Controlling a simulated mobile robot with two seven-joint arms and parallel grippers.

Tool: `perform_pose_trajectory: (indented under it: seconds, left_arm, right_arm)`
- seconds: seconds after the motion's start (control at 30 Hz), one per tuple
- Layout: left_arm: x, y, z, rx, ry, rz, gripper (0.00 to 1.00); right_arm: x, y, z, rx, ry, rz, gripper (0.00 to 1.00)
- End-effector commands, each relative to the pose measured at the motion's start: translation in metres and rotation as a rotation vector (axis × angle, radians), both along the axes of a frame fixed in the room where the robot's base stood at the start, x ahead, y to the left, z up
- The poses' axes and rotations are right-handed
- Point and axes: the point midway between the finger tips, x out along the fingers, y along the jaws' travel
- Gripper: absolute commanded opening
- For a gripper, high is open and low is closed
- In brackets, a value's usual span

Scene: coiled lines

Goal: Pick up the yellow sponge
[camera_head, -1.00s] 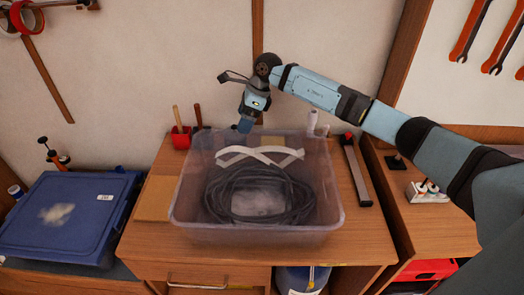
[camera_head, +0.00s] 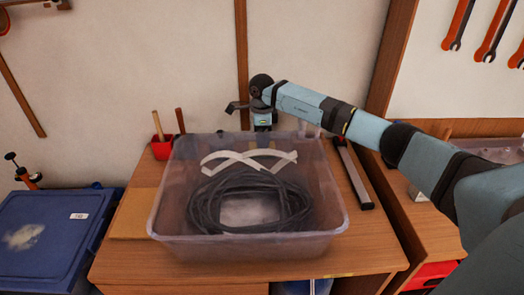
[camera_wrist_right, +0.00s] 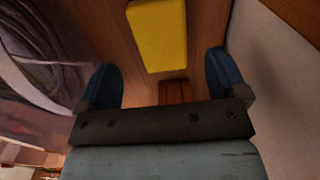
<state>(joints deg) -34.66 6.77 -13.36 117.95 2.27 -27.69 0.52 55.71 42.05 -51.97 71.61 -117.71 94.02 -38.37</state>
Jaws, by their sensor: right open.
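The yellow sponge (camera_wrist_right: 158,35) shows as a yellow block in the right wrist view, at the top middle. It lies on the wooden tabletop, beyond my right gripper and roughly in line with the gap between the fingers. My right gripper (camera_wrist_right: 161,80) is open with nothing between its blue fingers. In the head view my right gripper (camera_head: 264,125) points down behind the back rim of the clear tub. My left gripper is in neither view.
The clear tub (camera_head: 165,215) holds a coil of dark cable (camera_head: 290,205) and white strips (camera_head: 250,160). The wall rises close behind the gripper. A red holder (camera_head: 162,148) stands left of the tub, a dark bar (camera_head: 352,175) right.

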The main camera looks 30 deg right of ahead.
Motion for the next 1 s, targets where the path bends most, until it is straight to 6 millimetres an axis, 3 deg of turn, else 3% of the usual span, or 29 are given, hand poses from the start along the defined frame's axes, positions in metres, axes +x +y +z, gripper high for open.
perform_pose_trajectory:
  seconds: [0.17,0.43,0.67,0.77,0.9,1.0]
  left_arm:
    - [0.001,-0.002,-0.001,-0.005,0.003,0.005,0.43]
    - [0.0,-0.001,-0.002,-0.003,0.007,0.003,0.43]
    - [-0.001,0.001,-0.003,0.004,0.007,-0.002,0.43]
    - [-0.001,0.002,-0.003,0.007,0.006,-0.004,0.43]
    - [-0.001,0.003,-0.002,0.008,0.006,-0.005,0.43]
    - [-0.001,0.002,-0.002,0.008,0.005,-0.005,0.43]
  right_arm:
    - [0.0,0.0,-0.012,0.001,0.001,-0.001,0.92]
    - [0.001,-0.001,-0.05,0.001,0.001,-0.002,0.92]
    - [0.001,-0.001,-0.054,0.001,-0.002,-0.001,0.92]
    - [0.001,-0.001,-0.054,0.001,-0.002,-0.001,0.73]
    - [0.001,-0.001,-0.053,0.0,-0.001,-0.001,0.41]
    - [0.001,-0.001,-0.053,0.001,-0.002,-0.001,0.39]
